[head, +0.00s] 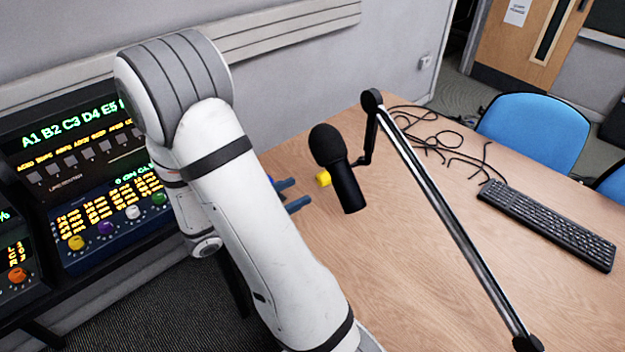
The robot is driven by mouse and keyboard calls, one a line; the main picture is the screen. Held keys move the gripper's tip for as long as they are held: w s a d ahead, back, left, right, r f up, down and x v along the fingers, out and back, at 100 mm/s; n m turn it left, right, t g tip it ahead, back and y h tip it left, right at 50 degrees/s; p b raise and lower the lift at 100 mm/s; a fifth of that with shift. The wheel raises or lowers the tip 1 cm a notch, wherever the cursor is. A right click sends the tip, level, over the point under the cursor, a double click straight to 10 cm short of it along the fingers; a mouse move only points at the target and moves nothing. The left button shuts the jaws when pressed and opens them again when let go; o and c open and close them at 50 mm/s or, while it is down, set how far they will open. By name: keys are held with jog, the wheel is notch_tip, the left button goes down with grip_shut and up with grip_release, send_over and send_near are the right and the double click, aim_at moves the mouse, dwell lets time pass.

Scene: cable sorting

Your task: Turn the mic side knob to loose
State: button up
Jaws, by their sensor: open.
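A black microphone (338,170) hangs at the end of a jointed boom arm (447,220) over the wooden table. A small yellow knob (323,178) shows at the left side of the microphone. My gripper (291,193) is to the left of the knob, with its two blue fingers pointing right towards it. The fingers are apart and empty, and a gap shows between their tips and the knob. My white arm hides the gripper's base and part of the table edge.
A black keyboard (548,222) lies at the right of the table (420,285). Loose black cables (440,145) lie behind the boom. A rack panel with coloured knobs (108,225) stands at the left. Blue chairs (533,130) are beyond the table. The table's front middle is clear.

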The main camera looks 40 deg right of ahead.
aim_at(319, 181)
jog(key=d, duration=0.6)
jog(key=shift+s+p, duration=0.3)
jog(key=shift+p, duration=0.1)
jog(key=shift+c, duration=0.5)
jog(key=c, duration=0.9)
jog(key=shift+o, duration=0.2)
jog(key=shift+r+p, duration=0.15)
jog(key=shift+p, duration=0.3)
jog(key=shift+n, duration=0.5)
jog(key=o, duration=1)
jog(key=shift+c, duration=0.2)
